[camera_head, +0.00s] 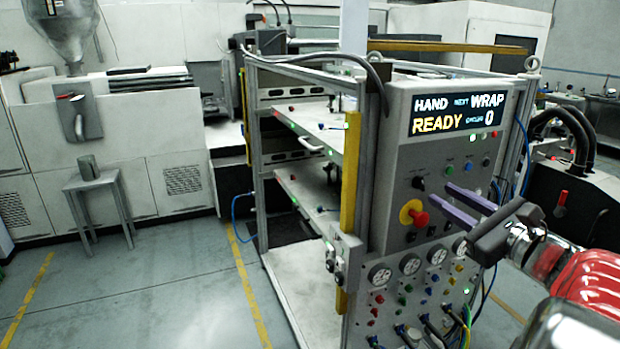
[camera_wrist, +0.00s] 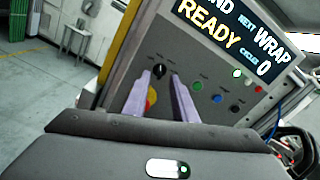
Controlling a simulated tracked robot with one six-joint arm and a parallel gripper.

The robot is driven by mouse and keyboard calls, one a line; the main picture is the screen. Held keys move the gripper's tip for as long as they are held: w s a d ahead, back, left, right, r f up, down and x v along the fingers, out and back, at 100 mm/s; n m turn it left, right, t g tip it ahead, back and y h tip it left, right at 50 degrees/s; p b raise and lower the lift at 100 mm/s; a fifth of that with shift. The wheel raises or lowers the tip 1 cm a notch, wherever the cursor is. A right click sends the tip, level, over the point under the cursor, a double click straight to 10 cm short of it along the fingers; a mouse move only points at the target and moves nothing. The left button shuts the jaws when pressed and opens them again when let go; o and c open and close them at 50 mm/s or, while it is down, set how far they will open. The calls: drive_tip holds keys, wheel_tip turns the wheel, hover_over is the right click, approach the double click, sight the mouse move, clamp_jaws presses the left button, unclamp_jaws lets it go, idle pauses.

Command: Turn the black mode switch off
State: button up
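The black mode switch (camera_head: 418,183) is a small rotary knob on the grey control panel (camera_head: 398,150), left of a row of coloured buttons. In the wrist view, the black knob (camera_wrist: 160,71) shows between my fingertips. My gripper (camera_head: 440,194) has two pale purple fingers pointing at the panel, just right of and below the switch in the head view. In the wrist view my gripper (camera_wrist: 159,75) is open, with a clear gap between the fingers. I cannot tell whether a finger touches the knob. The knob's exact setting is too small to read.
A red emergency stop on a yellow base (camera_head: 414,214) sits just below the switch, close to my fingers. Green (camera_wrist: 197,86) and blue (camera_wrist: 217,99) buttons lie to the right. The display (camera_head: 446,114) reads HAND, WRAP, READY and 0. Gauges (camera_head: 410,263) and cables are lower down.

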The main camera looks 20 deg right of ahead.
sight(423, 183)
drive_tip(key=shift+w+a, duration=0.1)
drive_tip(key=shift+w, duration=2.8)
drive_tip(key=shift+c, duration=0.3)
clamp_jaws()
drive_tip(key=shift+d, duration=0.25)
drive_tip(key=shift+a, duration=0.2)
